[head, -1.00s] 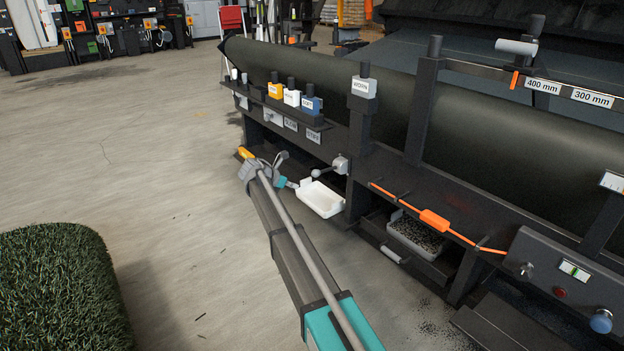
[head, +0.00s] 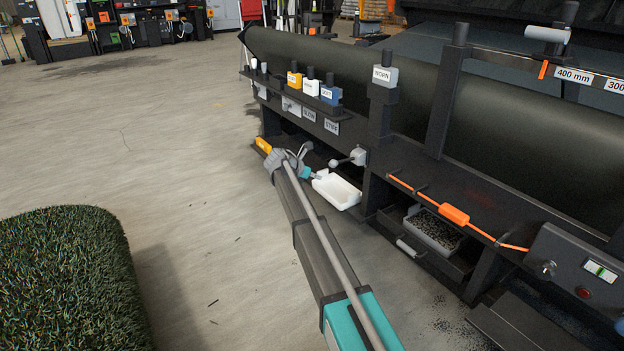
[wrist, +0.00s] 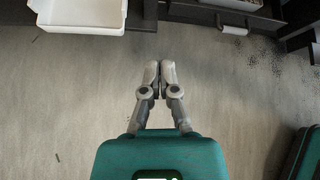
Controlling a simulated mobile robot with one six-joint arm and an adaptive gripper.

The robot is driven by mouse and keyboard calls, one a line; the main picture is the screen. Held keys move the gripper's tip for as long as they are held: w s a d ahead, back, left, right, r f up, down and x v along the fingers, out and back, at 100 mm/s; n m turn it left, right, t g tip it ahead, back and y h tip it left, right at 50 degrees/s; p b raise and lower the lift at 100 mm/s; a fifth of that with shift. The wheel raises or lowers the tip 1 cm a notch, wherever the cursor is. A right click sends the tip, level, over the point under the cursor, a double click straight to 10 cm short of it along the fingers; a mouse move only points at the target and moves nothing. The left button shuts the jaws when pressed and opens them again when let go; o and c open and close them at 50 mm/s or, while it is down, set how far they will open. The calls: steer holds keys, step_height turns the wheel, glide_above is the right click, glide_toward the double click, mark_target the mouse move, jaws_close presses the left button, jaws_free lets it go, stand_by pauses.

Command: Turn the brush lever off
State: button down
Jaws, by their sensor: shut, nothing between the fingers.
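The lever is not seen in that view.
The white tray (wrist: 83,31) is close ahead on the left in the wrist view. A drawer tray of dark granules (head: 432,230) and an orange pull cord (head: 454,214) are to the right. A turf roll (head: 65,275) stands at left. Floor between is clear.

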mark_target(344, 160)
steer(key=b+x, duration=0.3)
steer(key=x, duration=0.3)
steer(key=shift+w+d+r+p, duration=0.1)
steer(key=shift+w+r+p, duration=0.1)
steer(key=shift+r+p, duration=0.45)
steer(key=shift+w+d+r+p, duration=0.1)
steer(key=shift+w+r+p, duration=0.15)
steer(key=shift+r+p, duration=0.35)
steer(key=shift+w+d+r+p, duration=0.1)
steer(key=shift+w+r+p, duration=0.1)
steer(key=shift+r+p, duration=0.4)
steer(key=shift+d, duration=0.2)
